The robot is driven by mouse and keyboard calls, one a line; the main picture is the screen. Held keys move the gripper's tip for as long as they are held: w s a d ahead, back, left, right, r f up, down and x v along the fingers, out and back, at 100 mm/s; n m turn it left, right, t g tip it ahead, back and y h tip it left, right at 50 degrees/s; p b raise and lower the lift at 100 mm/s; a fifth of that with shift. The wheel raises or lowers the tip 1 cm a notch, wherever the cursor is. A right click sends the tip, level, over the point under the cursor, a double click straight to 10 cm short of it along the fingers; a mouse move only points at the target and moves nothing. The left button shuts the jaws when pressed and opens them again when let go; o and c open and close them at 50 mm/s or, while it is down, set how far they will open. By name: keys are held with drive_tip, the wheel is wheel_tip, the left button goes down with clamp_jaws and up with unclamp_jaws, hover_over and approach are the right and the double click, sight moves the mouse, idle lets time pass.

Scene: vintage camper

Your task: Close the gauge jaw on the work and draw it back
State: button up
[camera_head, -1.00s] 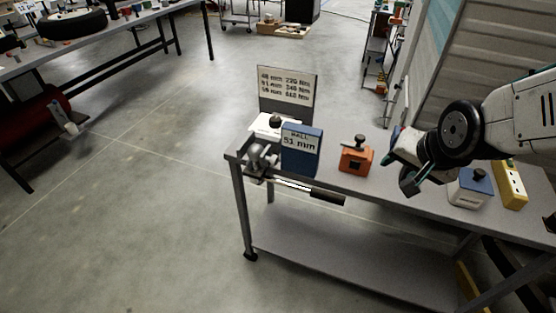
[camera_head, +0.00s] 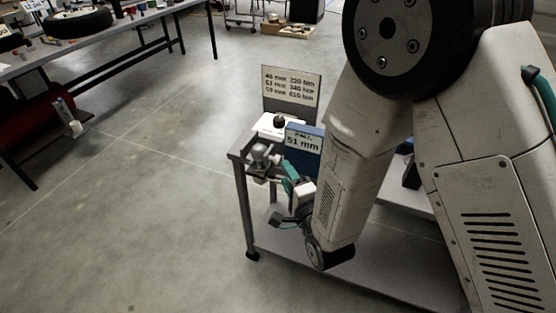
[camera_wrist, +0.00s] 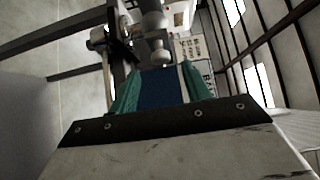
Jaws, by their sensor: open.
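A grey metal ball fitting with the gauge parts around it, the work (camera_head: 262,155), sits at the left end of the cart top. In the wrist view the pale round ball (camera_wrist: 153,50) is just beyond the fingertips, with dark gauge metal (camera_wrist: 108,42) to its left. My gripper (camera_head: 281,194) is at the front left edge of the cart, right of and below the ball. It also shows in the wrist view (camera_wrist: 156,72), its teal fingers apart. A dark blue surface shows between them. My arm hides the gauge's bar and black handle.
The blue box (camera_head: 308,148) labelled 51 mm stands close behind my gripper. A sign (camera_head: 291,92) listing sizes and torques stands at the cart's back. My arm covers the cart's right part.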

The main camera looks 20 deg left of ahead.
sight(278, 160)
drive_tip(key=x, duration=0.7)
drive_tip(key=shift+d, duration=0.1)
